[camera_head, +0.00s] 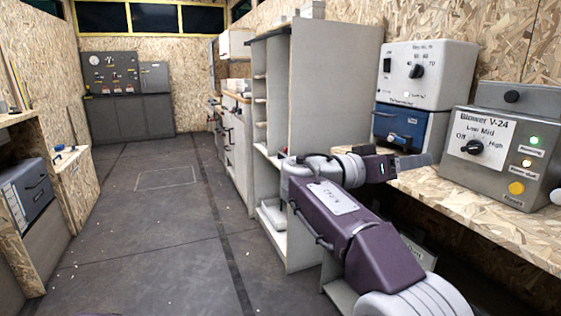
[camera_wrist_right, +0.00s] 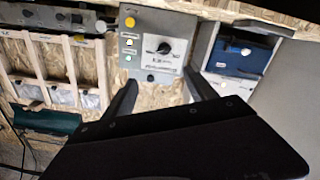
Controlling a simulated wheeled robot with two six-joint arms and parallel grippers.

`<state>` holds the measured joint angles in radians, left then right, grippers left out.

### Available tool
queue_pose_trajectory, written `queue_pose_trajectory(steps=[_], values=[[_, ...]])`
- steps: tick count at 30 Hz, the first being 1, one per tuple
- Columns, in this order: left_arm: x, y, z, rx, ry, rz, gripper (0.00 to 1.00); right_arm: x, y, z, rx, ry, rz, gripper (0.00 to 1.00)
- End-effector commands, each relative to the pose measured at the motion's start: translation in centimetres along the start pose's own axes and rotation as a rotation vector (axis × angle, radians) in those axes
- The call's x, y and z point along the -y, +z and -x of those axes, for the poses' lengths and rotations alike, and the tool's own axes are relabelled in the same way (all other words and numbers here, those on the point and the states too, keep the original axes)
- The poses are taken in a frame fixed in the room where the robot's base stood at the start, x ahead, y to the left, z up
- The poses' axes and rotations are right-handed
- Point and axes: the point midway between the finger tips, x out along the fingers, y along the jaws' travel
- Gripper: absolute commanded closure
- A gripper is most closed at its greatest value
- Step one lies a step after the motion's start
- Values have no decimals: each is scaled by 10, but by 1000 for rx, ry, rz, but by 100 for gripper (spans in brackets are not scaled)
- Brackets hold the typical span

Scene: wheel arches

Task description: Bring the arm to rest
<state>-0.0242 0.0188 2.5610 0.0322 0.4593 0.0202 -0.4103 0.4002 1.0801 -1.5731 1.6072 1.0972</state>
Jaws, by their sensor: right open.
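My right arm (camera_head: 350,225) reaches forward and bends at the elbow. Its gripper (camera_head: 412,161) points right, over the wooden bench between the blue-fronted unit and the grey blower box. In the right wrist view the two dark fingers (camera_wrist_right: 160,88) stand well apart with nothing between them. Beyond them the blower box (camera_wrist_right: 140,62) shows upside down, apart from the fingers. My left gripper is in neither view.
The blower box (camera_head: 490,150) and a white heater box (camera_head: 428,75) on a blue unit (camera_head: 400,128) line the bench (camera_head: 440,195). A grey shelf (camera_head: 330,90) stands just left of the bench, close to my forearm. The floor (camera_head: 150,235) is clear.

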Motion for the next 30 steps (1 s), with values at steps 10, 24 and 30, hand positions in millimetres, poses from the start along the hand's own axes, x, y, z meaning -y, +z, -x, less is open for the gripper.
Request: queue_pose_trajectory(steps=[10, 24, 30], values=[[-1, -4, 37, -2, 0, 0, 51, -54, 8, -47, 125, 68, 65, 35], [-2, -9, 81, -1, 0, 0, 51, -47, 250, -14, 782, -417, 549, 35], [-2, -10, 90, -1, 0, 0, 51, -55, 358, 77, 1081, -747, 600, 35]])
